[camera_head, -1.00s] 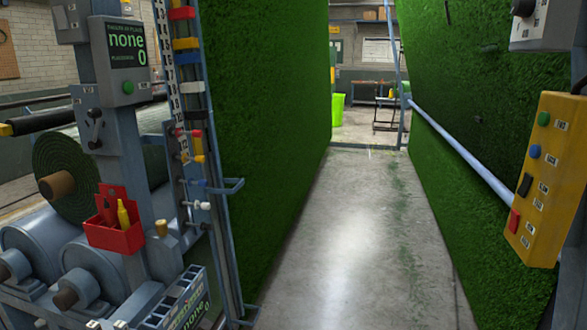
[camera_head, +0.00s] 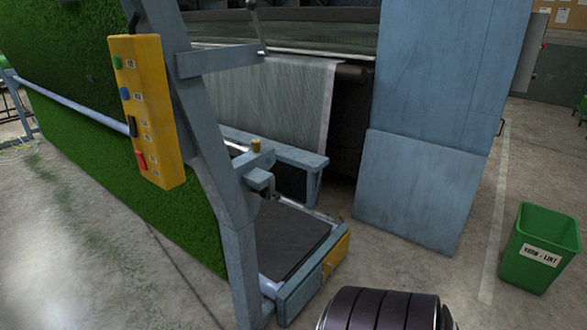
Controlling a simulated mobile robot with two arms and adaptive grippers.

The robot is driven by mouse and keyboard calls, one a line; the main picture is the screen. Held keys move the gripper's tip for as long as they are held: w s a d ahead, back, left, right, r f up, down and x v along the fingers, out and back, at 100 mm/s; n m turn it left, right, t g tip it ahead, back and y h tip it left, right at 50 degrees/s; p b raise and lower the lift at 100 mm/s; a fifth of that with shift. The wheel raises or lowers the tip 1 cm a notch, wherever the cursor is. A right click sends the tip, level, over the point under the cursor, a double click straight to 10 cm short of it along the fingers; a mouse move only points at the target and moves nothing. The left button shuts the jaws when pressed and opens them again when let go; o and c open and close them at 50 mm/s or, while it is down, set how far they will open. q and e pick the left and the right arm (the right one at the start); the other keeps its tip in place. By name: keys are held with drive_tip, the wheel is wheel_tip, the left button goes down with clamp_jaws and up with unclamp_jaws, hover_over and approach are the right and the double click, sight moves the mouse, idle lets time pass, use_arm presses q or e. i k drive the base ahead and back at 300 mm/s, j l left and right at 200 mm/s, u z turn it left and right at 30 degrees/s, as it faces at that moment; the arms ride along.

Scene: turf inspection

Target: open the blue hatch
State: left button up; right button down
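No part that I can clearly tell as the blue hatch shows. A tall blue-grey machine housing (camera_head: 418,190) stands right of centre, with a seam across it and a small dark handle at its right edge. I cannot tell whether any panel of it is a hatch. Neither gripper is in view. A dark ribbed rounded part at the bottom centre looks like part of my own arm.
A yellow control box (camera_head: 148,110) hangs on a blue-grey post at left, before a green turf wall (camera_head: 75,60). A low platform (camera_head: 288,240) juts out at centre. A green bin (camera_head: 540,248) stands at right. Bare floor lies between housing and bin.

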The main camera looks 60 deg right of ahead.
sight(300, 297)
drive_tip(key=z, duration=2.2)
drive_tip(key=i+l, duration=0.4)
drive_tip(key=i, duration=0.15)
drive_tip(key=i+l, duration=0.4)
drive_tip(key=i+u, duration=0.05)
drive_tip(key=i, duration=0.1)
